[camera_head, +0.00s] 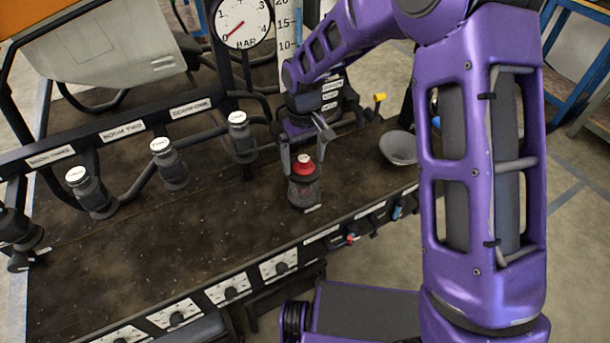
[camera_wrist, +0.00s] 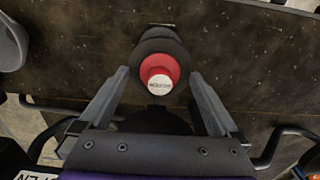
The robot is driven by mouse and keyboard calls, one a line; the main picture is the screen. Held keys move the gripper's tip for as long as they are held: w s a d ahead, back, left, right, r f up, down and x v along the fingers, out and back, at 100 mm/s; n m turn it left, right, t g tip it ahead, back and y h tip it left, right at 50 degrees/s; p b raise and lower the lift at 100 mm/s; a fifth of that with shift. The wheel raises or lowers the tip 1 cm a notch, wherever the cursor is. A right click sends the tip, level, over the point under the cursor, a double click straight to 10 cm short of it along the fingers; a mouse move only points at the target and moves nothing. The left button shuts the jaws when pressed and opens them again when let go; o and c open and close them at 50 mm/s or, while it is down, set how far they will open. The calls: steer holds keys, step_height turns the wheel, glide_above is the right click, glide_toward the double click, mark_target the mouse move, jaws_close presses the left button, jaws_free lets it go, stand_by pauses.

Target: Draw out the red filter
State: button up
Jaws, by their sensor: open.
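The red filter (camera_head: 304,165) sits in the top of a dark, partly clear housing (camera_head: 303,193) that stands upright on the brown bench. In the wrist view the red filter (camera_wrist: 159,71) shows from above with a white labelled cap, set in the round black housing (camera_wrist: 160,41). My gripper (camera_head: 305,148) is open just above and behind the filter. In the wrist view my gripper's two fingers (camera_wrist: 160,85) lie left and right of the filter, with gaps on both sides and no contact visible.
A grey bowl (camera_head: 398,147) stands on the bench to the right. A pressure gauge (camera_head: 242,22) is behind. The bench's front edge carries knobs and valves (camera_head: 352,239).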

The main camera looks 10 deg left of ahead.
stand_by(0.7)
jaws_close()
stand_by(0.3)
steer(key=shift+r, duration=0.15)
steer(key=shift+r+p, duration=2.25)
steer(key=shift+r, duration=0.6)
steer(key=shift+r, duration=0.15)
steer(key=shift+r+p, duration=2.1)
steer(key=shift+r, duration=0.75)
